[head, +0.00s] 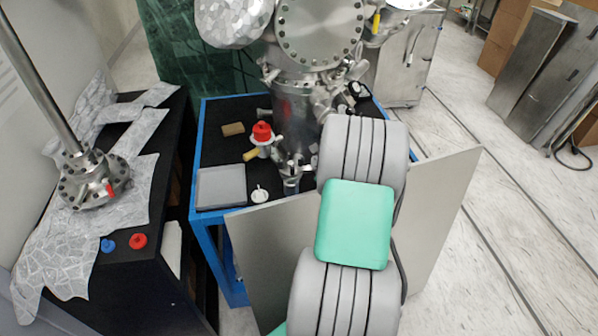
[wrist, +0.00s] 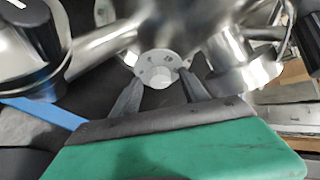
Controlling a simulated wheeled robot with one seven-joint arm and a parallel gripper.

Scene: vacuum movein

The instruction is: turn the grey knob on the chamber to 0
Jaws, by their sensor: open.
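The steel chamber (head: 300,108) stands on a blue-framed table in the head view. In the wrist view, a pale grey round piece (wrist: 158,72) with small holes around its rim lies between and beyond my fingertips. A dark round knob (wrist: 38,22) with a white mark is at the upper left, on a shiny metal body. I cannot tell for certain which of these is the grey knob, and I can read no 0. My gripper (wrist: 161,80) is open, its two dark fingers apart with nothing clearly held. In the head view my arm hides the gripper.
The table (head: 207,225) holds a grey tray (head: 221,187), a red-topped valve (head: 262,132) and a small white part (head: 259,194). Shiny pipes (wrist: 225,55) crowd my fingers. A black bench (head: 140,255) stands at left.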

